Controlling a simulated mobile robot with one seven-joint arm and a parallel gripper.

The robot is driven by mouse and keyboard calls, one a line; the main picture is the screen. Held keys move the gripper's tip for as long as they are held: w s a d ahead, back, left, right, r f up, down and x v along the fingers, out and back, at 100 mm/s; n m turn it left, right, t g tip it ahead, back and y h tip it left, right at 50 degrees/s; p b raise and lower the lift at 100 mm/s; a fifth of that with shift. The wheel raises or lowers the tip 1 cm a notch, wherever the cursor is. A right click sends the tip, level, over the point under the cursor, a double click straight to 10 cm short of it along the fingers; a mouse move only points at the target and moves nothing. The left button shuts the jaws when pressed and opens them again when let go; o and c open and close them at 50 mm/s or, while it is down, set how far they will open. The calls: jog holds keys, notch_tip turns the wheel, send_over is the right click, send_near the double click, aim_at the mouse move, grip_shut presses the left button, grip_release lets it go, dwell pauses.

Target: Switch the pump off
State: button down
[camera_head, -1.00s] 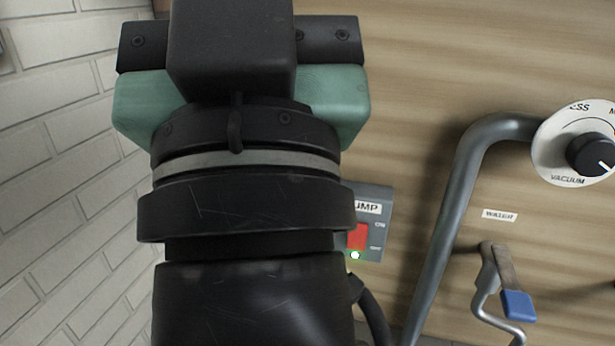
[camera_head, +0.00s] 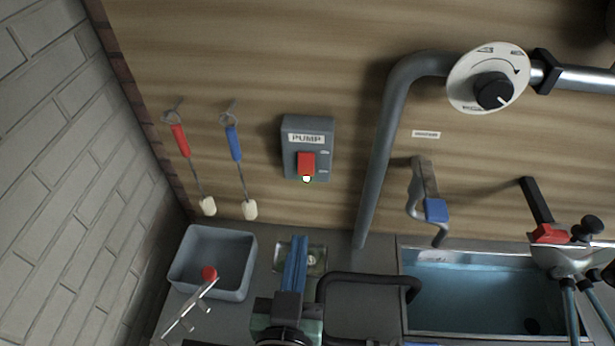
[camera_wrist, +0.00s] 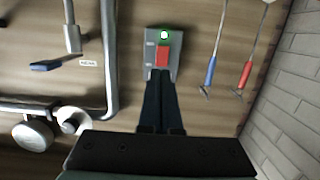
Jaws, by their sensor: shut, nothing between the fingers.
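The pump switch is a grey box (camera_head: 308,128) labelled PUMP on the wooden wall, with a red rocker (camera_head: 306,163) and a small lit lamp (camera_head: 307,179) below it. The lamp glows whitish with a green rim in the wrist view (camera_wrist: 164,35). The small marks beside the rocker are unreadable now. My gripper (camera_head: 299,238) is shut and empty, below the box in the head view. In the wrist view its dark fingers (camera_wrist: 160,73) point at the box, their tips overlapping its edge near the rocker. I cannot tell whether they touch it.
Red-handled (camera_head: 180,140) and blue-handled (camera_head: 234,143) tools hang left of the box. A grey pipe (camera_head: 382,150) runs at its right, with a dial (camera_head: 488,78) and blue-tipped lever (camera_head: 436,210). Below are a grey basin (camera_head: 245,292) and a water-filled tank (camera_head: 480,285).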

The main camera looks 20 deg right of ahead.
dwell(0.3)
jog(key=p, duration=0.6)
send_near(309, 176)
jog(key=x, duration=0.5)
jog(key=shift+w+d+r, duration=0.15)
jog(key=shift+w, duration=0.05)
jog(key=shift+w+d+f, duration=0.2)
jog(key=shift+w+d, duration=0.05)
jog(key=shift+w, duration=0.35)
jog(key=shift+f, duration=0.1)
jog(key=b, duration=0.3)
jog(key=shift+w+d, duration=0.1)
jog(key=shift+w, duration=0.15)
jog(key=shift+f, duration=0.15)
